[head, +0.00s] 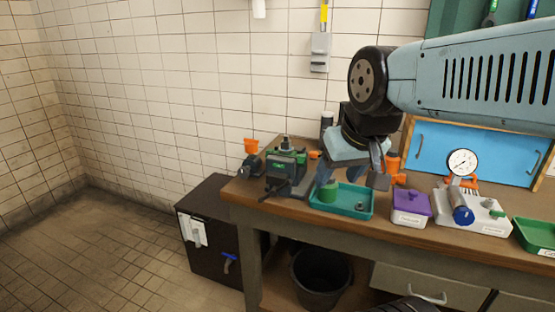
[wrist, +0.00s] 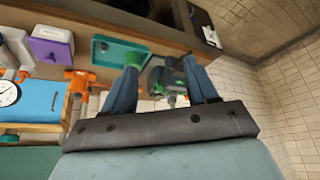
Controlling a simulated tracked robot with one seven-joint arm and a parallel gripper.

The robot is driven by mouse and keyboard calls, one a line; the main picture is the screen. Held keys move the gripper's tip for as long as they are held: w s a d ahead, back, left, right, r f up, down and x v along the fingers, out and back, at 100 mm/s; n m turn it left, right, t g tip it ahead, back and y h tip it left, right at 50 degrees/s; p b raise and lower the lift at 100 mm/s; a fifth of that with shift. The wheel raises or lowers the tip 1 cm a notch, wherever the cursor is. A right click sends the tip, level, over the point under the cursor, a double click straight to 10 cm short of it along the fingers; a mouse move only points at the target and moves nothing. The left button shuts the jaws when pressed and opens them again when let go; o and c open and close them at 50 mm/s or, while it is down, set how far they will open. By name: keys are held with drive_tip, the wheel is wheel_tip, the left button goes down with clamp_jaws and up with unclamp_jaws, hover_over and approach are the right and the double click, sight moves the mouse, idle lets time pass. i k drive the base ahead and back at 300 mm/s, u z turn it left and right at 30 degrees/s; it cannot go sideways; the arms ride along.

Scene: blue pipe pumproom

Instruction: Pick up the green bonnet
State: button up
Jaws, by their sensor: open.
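The green bonnet (head: 328,192) stands in the left part of a teal tray (head: 347,213) on the workbench. A small grey metal part (head: 360,206) lies to its right in the tray. My gripper (head: 340,172) is above and close behind the bonnet, with its blue fingers apart and nothing between them. In the wrist view my gripper (wrist: 160,68) is also open. There the bonnet (wrist: 134,60) shows beyond the left fingertip and is partly hidden by it. I cannot tell the exact height gap.
A green-and-grey vise (head: 286,165) stands left of the tray, close to my gripper. A purple-lidded box (head: 411,205) and a gauge unit (head: 475,208) stand to the right. Orange fittings (head: 392,165) stand behind. The bench's left end is at the vise; a black bucket (head: 321,274) is below.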

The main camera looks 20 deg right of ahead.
sight(328, 194)
drive_tip(key=u, duration=0.9)
drive_tip(key=k, duration=1)
drive_tip(key=z, duration=0.9)
drive_tip(key=i, duration=1)
